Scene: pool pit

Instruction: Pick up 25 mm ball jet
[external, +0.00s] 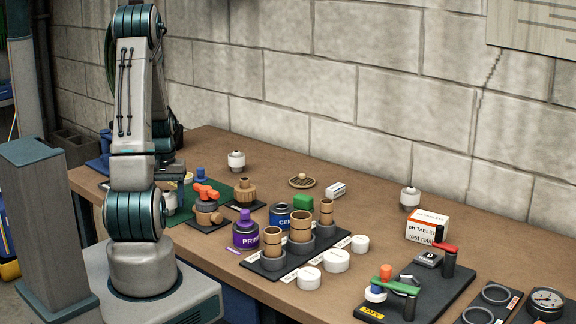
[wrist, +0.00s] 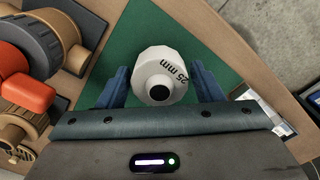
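The white 25 mm ball jet (wrist: 160,70), marked "25 mm" and with a dark round opening, is in the wrist view over the green mat (wrist: 111,47). My gripper (wrist: 159,78) has its two blue fingers on either side of the jet, with narrow gaps that make it look open. In the external view my arm hides most of the gripper, at the left end of the bench. A white piece (external: 170,203) partly shows there beside my arm; I cannot tell if it is this jet.
An orange-handled valve (external: 207,205) stands close by; its orange part (wrist: 28,92) and grey rings fill the wrist view's left. Two similar white fittings stand near the wall (external: 236,161) (external: 410,198). A purple primer can (external: 245,232) and a tray of brown fittings (external: 301,243) are farther right.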

